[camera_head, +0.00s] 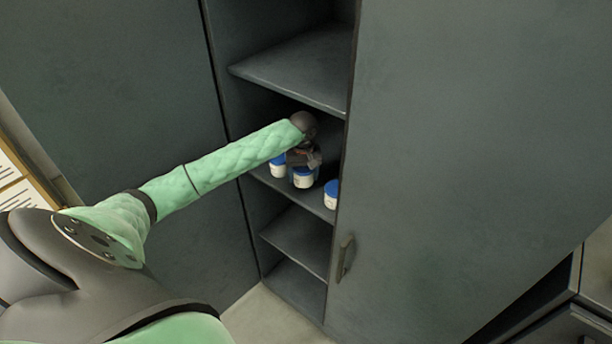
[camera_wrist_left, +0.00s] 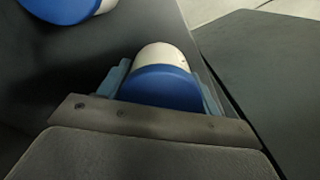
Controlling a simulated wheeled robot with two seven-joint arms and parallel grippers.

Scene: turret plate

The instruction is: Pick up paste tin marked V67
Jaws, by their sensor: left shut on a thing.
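Three white tins with blue lids show on a middle shelf of the dark cabinet in the head view: a left tin (camera_head: 278,167), a middle tin (camera_head: 303,178) and a right tin (camera_head: 331,195). My left gripper (camera_head: 304,166) reaches into the cabinet and is shut on the middle tin. In the left wrist view the held tin (camera_wrist_left: 162,82) sits between the two fingers, its blue lid toward the camera. No V67 marking is readable on any tin. I cannot tell whether the held tin touches the shelf. My right gripper is not in view.
Another tin with a blue lid (camera_wrist_left: 62,8) is close by in the left wrist view. An empty shelf (camera_head: 295,72) is above my left gripper, and more shelves (camera_head: 300,242) are below. A closed door panel with a handle (camera_head: 345,258) borders the opening on the right.

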